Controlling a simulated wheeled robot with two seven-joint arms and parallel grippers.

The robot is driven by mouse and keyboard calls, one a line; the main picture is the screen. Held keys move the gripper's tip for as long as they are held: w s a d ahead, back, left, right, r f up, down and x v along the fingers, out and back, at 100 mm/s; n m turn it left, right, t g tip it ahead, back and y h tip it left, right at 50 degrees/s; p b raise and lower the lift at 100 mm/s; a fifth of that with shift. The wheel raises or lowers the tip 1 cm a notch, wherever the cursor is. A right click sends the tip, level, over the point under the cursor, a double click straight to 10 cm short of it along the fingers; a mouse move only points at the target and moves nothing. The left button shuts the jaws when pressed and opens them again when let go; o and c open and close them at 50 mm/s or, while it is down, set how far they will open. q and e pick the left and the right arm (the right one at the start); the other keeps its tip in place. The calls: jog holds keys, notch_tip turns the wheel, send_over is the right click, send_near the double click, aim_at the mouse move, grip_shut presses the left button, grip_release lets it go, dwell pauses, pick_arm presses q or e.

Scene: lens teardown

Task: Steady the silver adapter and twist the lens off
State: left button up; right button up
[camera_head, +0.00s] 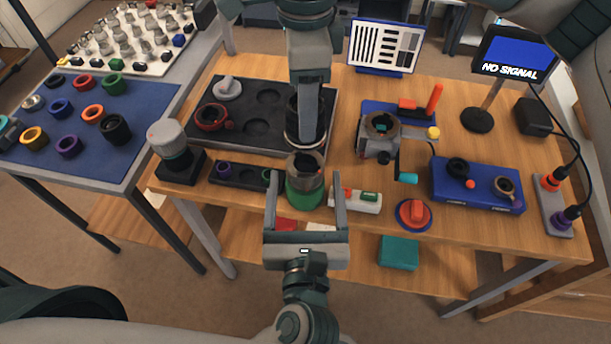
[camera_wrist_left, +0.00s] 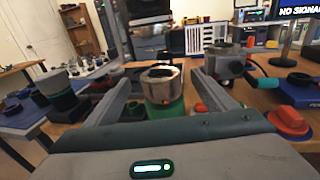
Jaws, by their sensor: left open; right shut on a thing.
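The silver adapter (camera_head: 306,163) is a short metal ring with a dark opening on top. It stands upright on a green holder (camera_head: 305,193) near the table's front edge, and it also shows in the left wrist view (camera_wrist_left: 161,84). My left gripper (camera_head: 305,182) is open, one finger on each side of the adapter and holder, with gaps visible. My right gripper (camera_head: 308,138) comes down from above and is shut on the black lens (camera_head: 292,118), largely hidden behind its finger. The lens appears above and behind the adapter, apart from it; the exact gap is hard to tell.
A dark tray (camera_head: 255,135) with round recesses lies behind left. A grey-topped cylinder (camera_head: 168,140) stands at the left edge. A white box (camera_head: 356,200), a red knob (camera_head: 415,213), a camera body (camera_head: 378,148) and a blue box (camera_head: 477,188) sit to the right.

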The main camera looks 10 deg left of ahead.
pick_arm(q)
jog(key=shift+r+v, duration=0.2)
jog(key=shift+v, duration=0.7)
jog(key=shift+r+v, duration=0.2)
jog(key=shift+v, duration=0.7)
pick_arm(e)
jog(key=shift+r, duration=0.1)
